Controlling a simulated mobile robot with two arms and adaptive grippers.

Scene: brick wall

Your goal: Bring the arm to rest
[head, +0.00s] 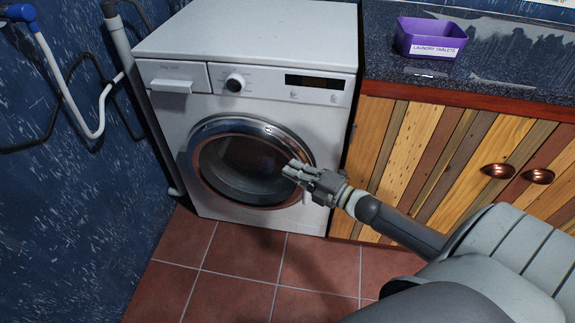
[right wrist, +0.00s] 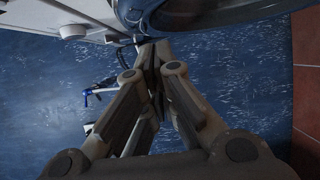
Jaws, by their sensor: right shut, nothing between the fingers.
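My right gripper (head: 294,169) is shut and empty in front of the right side of the washing machine door (head: 270,127) in the head view. Its arm comes in from the lower right. In the right wrist view the gripper's fingers (right wrist: 153,50) meet at their tips, with nothing between them. The round door looks closed or nearly so; I cannot tell whether it is latched. I cannot tell whether the fingertips touch the door. My left gripper is not in view.
The white washing machine (head: 245,40) stands by a blue wall (head: 60,200) with pipes and a hose. A wooden cabinet (head: 400,140) with copper knobs is at the right. A purple laundry tablets box (head: 430,37) sits on the dark countertop (head: 500,65). The tiled floor (head: 240,250) in front is clear.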

